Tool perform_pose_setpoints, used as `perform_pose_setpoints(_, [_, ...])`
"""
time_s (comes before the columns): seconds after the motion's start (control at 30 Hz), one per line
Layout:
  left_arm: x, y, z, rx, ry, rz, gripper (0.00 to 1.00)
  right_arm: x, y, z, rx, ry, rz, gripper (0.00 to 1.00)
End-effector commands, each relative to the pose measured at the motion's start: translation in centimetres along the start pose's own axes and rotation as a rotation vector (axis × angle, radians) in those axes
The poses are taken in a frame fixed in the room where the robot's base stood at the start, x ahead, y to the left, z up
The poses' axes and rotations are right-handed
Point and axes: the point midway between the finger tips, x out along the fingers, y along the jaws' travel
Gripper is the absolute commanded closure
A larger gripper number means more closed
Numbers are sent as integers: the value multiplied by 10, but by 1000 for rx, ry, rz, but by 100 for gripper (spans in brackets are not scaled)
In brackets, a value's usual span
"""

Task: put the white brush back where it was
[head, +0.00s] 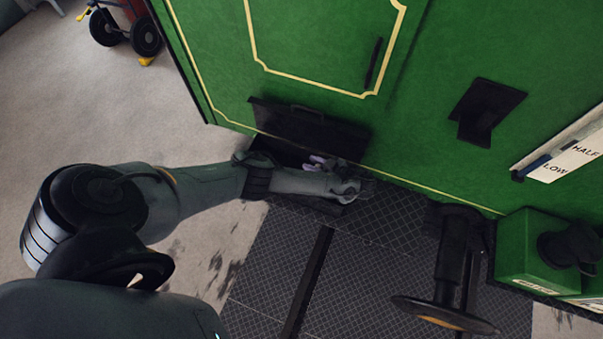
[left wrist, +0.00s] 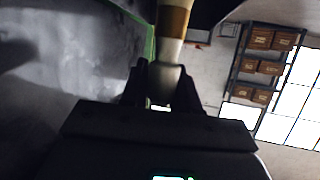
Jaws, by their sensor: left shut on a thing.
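My left gripper (head: 362,188) is at the end of my left arm, low against the green wall, by an open dark compartment (head: 275,150). In the left wrist view the two dark fingers (left wrist: 162,92) are shut on a pale shaft with a tan-brown band (left wrist: 173,20), which appears to be the white brush (left wrist: 168,50). It runs up out of the top of that view, so its far end is hidden. In the head view the brush cannot be made out clearly. A small pale lilac thing (head: 316,163) shows just behind my forearm at the compartment. My right gripper is not seen.
A dark raised flap (head: 310,128) stands above the compartment on the green wall (head: 300,40). A black pedestal with a round plate (head: 445,312) and a green box (head: 530,250) stand to the right. The dark patterned floor plate (head: 370,285) is mostly clear.

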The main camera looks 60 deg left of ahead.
Motion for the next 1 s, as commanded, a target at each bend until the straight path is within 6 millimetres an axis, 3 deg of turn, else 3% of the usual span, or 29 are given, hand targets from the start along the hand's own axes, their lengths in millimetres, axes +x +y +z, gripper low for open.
perform_pose_setpoints(0.17, [10,-2,14,-3,-1,7,100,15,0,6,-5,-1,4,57])
perform_pose_setpoints(0.6, [106,-7,34,-3,-2,9,100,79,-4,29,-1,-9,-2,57])
perform_pose_setpoints(0.8, [124,-8,34,-3,-3,10,100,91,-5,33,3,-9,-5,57])
perform_pose_setpoints(1.0, [128,-8,36,-2,-4,10,100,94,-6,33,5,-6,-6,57])
